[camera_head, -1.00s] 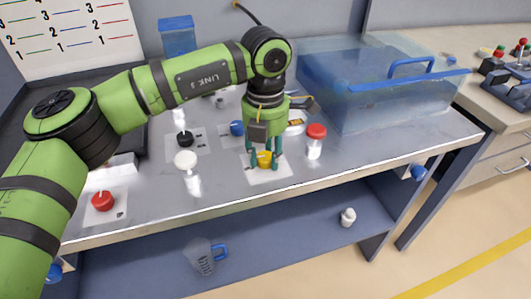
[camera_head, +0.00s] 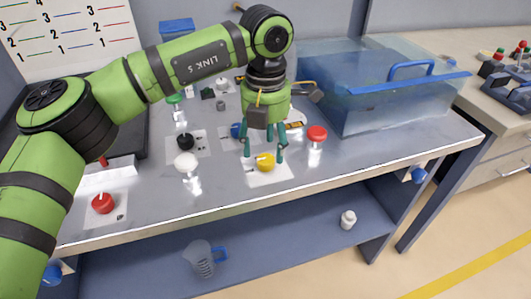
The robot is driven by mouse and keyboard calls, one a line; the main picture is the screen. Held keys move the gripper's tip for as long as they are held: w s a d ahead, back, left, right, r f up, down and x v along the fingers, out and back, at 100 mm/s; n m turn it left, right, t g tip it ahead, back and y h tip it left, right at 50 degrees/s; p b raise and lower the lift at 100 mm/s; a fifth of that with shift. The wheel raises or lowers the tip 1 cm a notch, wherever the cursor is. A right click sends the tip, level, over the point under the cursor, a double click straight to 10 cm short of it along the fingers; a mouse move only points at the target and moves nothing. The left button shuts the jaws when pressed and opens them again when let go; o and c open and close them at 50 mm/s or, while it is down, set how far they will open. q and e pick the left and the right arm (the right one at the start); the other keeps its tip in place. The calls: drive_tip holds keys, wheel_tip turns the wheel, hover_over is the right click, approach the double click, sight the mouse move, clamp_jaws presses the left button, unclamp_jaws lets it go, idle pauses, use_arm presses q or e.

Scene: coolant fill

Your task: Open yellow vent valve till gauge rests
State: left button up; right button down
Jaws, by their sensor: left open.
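The yellow vent valve (camera_head: 265,162) is a round knob with a light pointer mark, on a white plate (camera_head: 268,179) near the bench's front edge. My left gripper (camera_head: 264,151) points down over it with its green fingers spread. The fingertips are around the knob's upper part or just above and behind it; I cannot tell whether they touch. No gauge can be made out; the arm hides part of the bench behind the gripper. My right gripper is not in view.
Near the valve stand a red-capped post (camera_head: 317,134), a white knob (camera_head: 186,161), a black knob (camera_head: 186,142) and a partly hidden blue knob (camera_head: 236,130). A red knob (camera_head: 103,203) is at left. A clear blue tank (camera_head: 380,100) fills the right rear. A jug (camera_head: 199,258) stands on the lower shelf.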

sight(266, 158)
use_arm(q)
wheel_tip(266, 158, up, 9)
drive_tip(key=shift+f, duration=0.2)
